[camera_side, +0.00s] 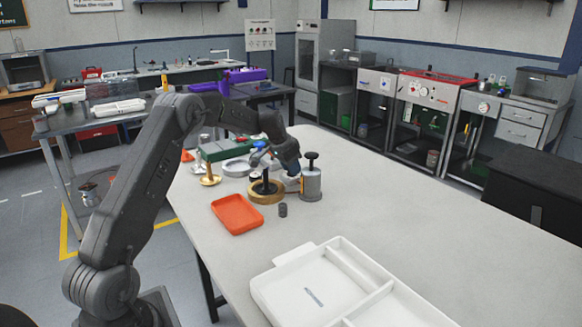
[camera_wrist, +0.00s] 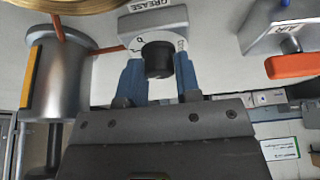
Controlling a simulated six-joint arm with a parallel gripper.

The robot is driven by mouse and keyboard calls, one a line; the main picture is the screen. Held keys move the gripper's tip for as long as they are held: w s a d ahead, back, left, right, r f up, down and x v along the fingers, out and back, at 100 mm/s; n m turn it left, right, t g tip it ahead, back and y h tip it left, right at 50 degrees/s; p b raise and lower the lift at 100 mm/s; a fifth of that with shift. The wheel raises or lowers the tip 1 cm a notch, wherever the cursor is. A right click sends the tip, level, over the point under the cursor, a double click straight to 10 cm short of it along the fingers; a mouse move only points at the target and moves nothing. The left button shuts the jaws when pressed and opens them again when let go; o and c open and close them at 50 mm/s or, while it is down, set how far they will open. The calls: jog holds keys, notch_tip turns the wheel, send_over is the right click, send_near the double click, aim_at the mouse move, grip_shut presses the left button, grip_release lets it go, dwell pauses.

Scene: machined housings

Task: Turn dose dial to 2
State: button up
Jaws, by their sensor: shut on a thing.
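The dose dial (camera_wrist: 158,58) is a dark round knob on a white scale plate, set in a grey block labelled GREASE (camera_wrist: 155,18) in the wrist view. My gripper (camera_wrist: 158,66) has one blue finger on each side of the knob and is shut on it. A few small marks show on the scale, but I cannot read which number the dial points to. In the side view my gripper (camera_side: 291,168) reaches down at the far part of the bench, and its wrist hides most of the dial.
A grey cylinder with a black top (camera_side: 311,184) stands close to my gripper. A brass ring (camera_side: 267,197) and an orange tray (camera_side: 237,214) lie nearby. The AIR block with an orange lever (camera_wrist: 292,66) is at the right. A white divided tray (camera_side: 290,290) sits in front.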

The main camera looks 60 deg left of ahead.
jog(key=o, duration=0.9)
jog(key=shift+o, duration=0.2)
jog(key=v, duration=1.4)
